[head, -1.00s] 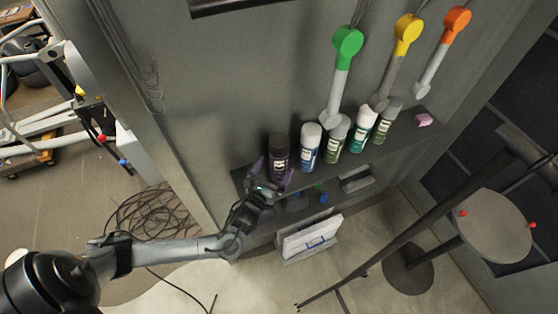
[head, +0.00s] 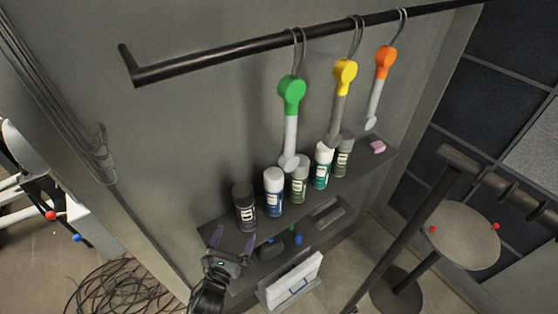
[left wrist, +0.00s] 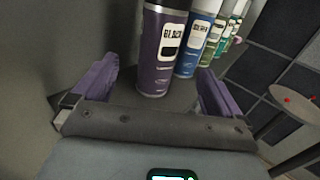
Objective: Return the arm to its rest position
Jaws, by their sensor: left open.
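My left gripper (head: 233,242) is open, with purple fingers, just in front of the shelf's left end in the head view. Nothing is held. My right gripper is in neither view.
Several more spray cans, one blue-labelled (head: 273,192), line the shelf (head: 212,232) to the right, with a pink block (head: 378,147). Green (head: 291,90), yellow (head: 345,72) and orange (head: 385,62) handled tools hang from a rail above. A round table (head: 465,237) stands at right.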

